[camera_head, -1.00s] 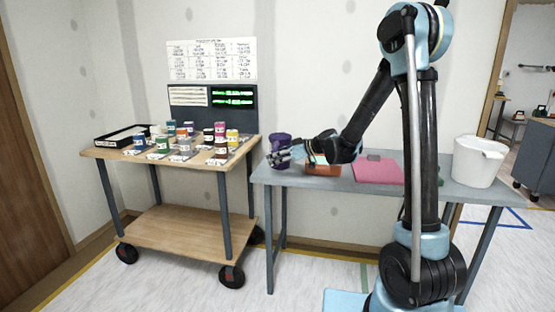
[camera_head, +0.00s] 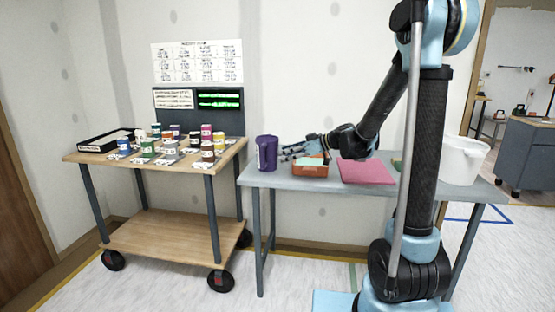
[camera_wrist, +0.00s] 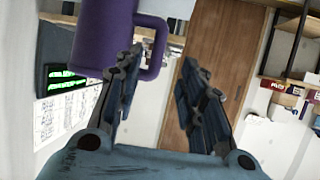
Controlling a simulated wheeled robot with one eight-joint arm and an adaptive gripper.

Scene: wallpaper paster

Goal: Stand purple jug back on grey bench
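The purple jug (camera_head: 267,153) stands upright at the left end of the grey bench (camera_head: 262,180). The fingers look apart from the jug body; whether the left finger touches the handle I cannot tell.
An orange-brown box (camera_head: 310,170) and a pink sheet (camera_head: 366,171) lie on the bench, partly under my arm. A white bucket (camera_head: 462,160) stands at its right end. A wooden cart (camera_head: 80,157) with several small paint pots stands to the left, across a narrow gap.

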